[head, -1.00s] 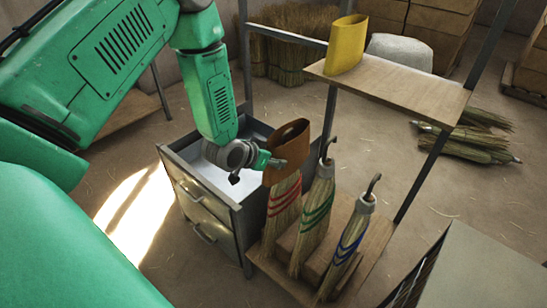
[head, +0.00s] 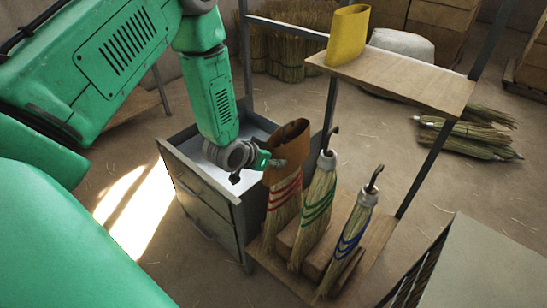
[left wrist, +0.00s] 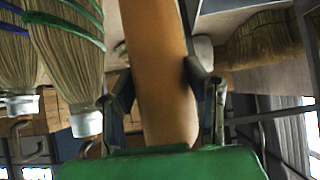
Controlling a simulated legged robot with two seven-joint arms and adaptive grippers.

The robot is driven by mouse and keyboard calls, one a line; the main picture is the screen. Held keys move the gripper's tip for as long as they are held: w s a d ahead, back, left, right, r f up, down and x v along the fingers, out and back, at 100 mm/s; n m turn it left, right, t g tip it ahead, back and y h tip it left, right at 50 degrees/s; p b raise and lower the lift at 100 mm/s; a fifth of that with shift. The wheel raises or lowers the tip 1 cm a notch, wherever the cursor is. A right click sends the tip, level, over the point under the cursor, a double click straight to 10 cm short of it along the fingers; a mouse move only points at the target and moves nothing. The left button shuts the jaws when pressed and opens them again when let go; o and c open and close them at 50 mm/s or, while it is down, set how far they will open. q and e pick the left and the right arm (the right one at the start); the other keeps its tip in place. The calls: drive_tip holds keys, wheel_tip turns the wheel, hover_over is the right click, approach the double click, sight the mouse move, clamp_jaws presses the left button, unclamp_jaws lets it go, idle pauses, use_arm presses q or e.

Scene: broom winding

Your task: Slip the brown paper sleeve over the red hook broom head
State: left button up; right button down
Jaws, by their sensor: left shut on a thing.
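The brown paper sleeve (head: 287,150) stands over the top of the red-banded broom (head: 283,208) at the left of the broom row. My left gripper (head: 268,163) is shut on the sleeve's left side. In the left wrist view the sleeve (left wrist: 158,75) runs between the two fingers of my left gripper (left wrist: 162,100). My right gripper is in neither view.
A green-banded broom (head: 318,205) and a blue-banded broom (head: 352,235) with bare hooks stand right of it on a low wooden rack. A yellow sleeve (head: 348,35) stands on the shelf (head: 400,80) above. An open drawer cabinet (head: 205,205) is close at left.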

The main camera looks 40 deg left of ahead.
use_arm(q)
drive_tip(key=b, duration=0.7)
hover_over(272, 205)
drive_tip(key=shift+w+f, duration=0.15)
drive_tip(key=shift+f, duration=2.4)
drive_tip(key=shift+w+f, duration=0.1)
drive_tip(key=shift+f, duration=2.45)
drive_tip(key=shift+f+b, duration=3.7)
drive_tip(key=shift+f, duration=1.7)
drive_tip(key=shift+f+b, duration=0.55)
drive_tip(key=shift+f, duration=0.2)
drive_tip(key=o, duration=1)
drive_tip(key=shift+s, duration=0.1)
